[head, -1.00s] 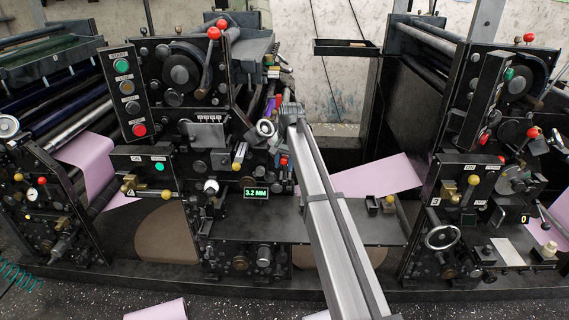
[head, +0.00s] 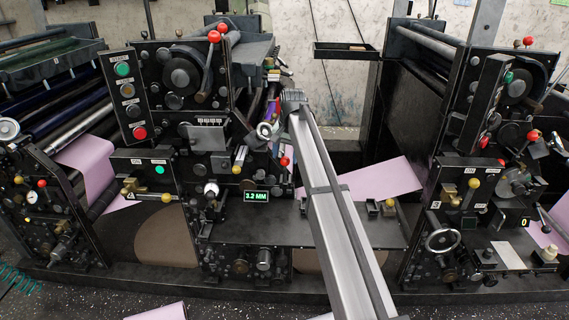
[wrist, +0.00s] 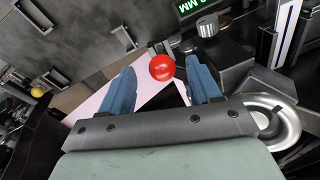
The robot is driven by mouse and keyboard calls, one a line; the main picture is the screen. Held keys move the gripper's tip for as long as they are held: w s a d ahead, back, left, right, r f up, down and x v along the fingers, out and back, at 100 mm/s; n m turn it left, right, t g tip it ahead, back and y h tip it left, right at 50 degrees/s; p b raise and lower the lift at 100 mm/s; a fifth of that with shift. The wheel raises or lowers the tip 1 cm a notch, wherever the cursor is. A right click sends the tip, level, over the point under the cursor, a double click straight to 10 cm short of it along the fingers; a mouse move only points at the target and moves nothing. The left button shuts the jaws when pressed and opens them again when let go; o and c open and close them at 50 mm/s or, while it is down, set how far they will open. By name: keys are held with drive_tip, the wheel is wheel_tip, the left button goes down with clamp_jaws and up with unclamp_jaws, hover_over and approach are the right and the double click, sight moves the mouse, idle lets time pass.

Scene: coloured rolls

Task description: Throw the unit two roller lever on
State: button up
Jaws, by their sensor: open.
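A red ball knob (wrist: 162,67), on a lever whose shaft is mostly hidden, shows between my gripper's two blue fingers in the wrist view. I cannot tell whether it touches them. My gripper (wrist: 164,84) is open. In the head view a red knob (head: 284,161) shows just left of my arm, low on the middle press unit, beside the green 3.2 MM display (head: 256,196). My gripper is mostly hidden there behind my arm and the unit. The display also shows at the top of the wrist view (wrist: 208,22).
A silver handwheel (wrist: 272,120) lies close to the right finger in the wrist view. A yellow-knobbed lever (head: 236,170) stands left of the red knob. Upper levers with red knobs (head: 214,36) stand on the same unit. Pink paper (head: 372,183) stretches behind my arm.

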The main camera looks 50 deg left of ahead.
wheel_tip(320, 180, up, 8)
drive_tip(key=d, duration=0.1)
drive_tip(key=shift+s+d, duration=0.15)
drive_tip(key=shift+d, duration=0.05)
idle(0.5)
